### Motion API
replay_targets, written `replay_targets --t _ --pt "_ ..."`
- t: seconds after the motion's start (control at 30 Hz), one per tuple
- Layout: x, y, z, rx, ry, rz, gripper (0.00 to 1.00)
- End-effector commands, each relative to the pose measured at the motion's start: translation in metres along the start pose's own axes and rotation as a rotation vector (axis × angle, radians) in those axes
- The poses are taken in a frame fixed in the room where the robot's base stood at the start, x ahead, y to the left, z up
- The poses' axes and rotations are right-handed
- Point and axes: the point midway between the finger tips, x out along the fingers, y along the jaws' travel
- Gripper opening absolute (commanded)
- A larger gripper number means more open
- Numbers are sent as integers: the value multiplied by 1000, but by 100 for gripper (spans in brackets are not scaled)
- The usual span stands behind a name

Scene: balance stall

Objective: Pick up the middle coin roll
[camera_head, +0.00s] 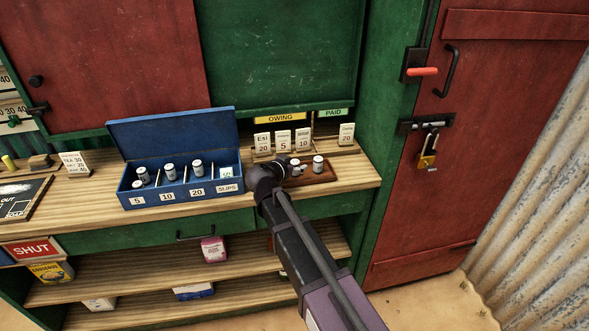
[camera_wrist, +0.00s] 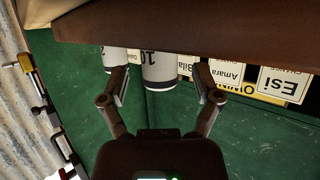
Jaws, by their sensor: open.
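In the wrist view, which is upside down, a white coin roll marked 10 (camera_wrist: 160,70) hangs from the brown tray (camera_wrist: 200,27) at the top. A second white roll (camera_wrist: 115,57) is to its left, partly behind the left finger. My gripper (camera_wrist: 160,76) is open, its fingers on either side of the 10 roll with gaps visible. In the head view, the brown tray (camera_head: 326,176) is on the counter. Its right-hand roll (camera_head: 318,163) is clear to see; the rolls (camera_head: 296,167) further left are partly hidden by my gripper (camera_head: 284,170).
A blue open box (camera_head: 129,200) with compartments of rolls stands left of the tray. White name and price cards (camera_head: 283,139) stand behind the tray, close to it. The counter (camera_head: 95,215) has bare wood at its front left. A green wall and red door (camera_head: 480,130) are to the right.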

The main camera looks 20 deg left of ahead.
Motion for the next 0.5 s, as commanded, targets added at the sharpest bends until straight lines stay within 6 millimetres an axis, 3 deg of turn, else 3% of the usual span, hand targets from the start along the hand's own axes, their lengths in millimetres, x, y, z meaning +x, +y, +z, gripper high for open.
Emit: replay_targets --t 0.07,0.33,0.37,0.5 --pt "0 0 0 0 0 0 82" --pt "0 0 0 0 0 0 4" --pt "0 0 0 0 0 0 0" --pt "0 0 0 0 0 0 0"
